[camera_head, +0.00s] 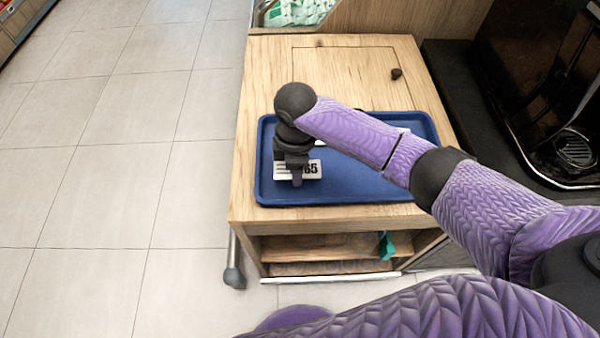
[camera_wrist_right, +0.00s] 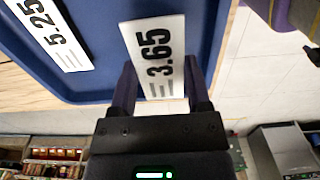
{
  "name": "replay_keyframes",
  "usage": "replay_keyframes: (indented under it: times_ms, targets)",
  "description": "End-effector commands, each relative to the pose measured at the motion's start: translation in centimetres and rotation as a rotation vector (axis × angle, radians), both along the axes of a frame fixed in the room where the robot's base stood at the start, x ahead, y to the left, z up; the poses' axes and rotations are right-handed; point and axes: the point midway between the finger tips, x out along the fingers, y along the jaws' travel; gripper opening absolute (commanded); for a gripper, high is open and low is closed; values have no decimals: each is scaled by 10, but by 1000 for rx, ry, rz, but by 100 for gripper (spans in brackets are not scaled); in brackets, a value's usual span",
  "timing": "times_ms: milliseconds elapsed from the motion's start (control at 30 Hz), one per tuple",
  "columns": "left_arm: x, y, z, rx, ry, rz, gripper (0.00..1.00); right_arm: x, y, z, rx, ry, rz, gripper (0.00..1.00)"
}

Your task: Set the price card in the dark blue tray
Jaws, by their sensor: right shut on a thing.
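The dark blue tray (camera_head: 345,194) lies on the wooden counter. A white price card reading 3.65 (camera_head: 313,170) is at the tray's left part; it also shows in the right wrist view (camera_wrist_right: 158,48). My right gripper (camera_head: 294,177) is shut on this card, with a finger on each side of it in the right wrist view (camera_wrist_right: 158,88). I cannot tell whether the card touches the tray floor. A second white card reading 5.25 (camera_wrist_right: 52,32) lies in the tray; my right arm mostly hides it in the head view. My left gripper is not in view.
The wooden counter (camera_head: 262,85) has a small dark knob (camera_head: 396,74) behind the tray. A black machine (camera_head: 560,130) stands to the right. Open shelves (camera_head: 330,246) are below the counter front. Tiled floor (camera_head: 110,160) is clear to the left.

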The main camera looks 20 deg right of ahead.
Motion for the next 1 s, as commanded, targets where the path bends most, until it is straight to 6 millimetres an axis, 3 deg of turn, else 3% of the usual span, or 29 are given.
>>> replay_keyframes:
  times_ms: [33,133,467,500,633,900,1000]
  targets:
    - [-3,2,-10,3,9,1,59,-1,0,-17,-2,5,0,5]
    - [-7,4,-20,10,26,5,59,-1,0,-36,-2,4,0,5]
    - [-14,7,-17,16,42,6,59,0,0,-36,0,-1,1,5]
    - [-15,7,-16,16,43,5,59,0,0,-35,-1,-2,2,68]
    - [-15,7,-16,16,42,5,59,0,0,-35,-1,-2,2,96]
    - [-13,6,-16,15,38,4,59,0,0,-35,-1,-2,1,97]
    - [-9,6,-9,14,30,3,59,0,0,-21,-1,-4,1,97]
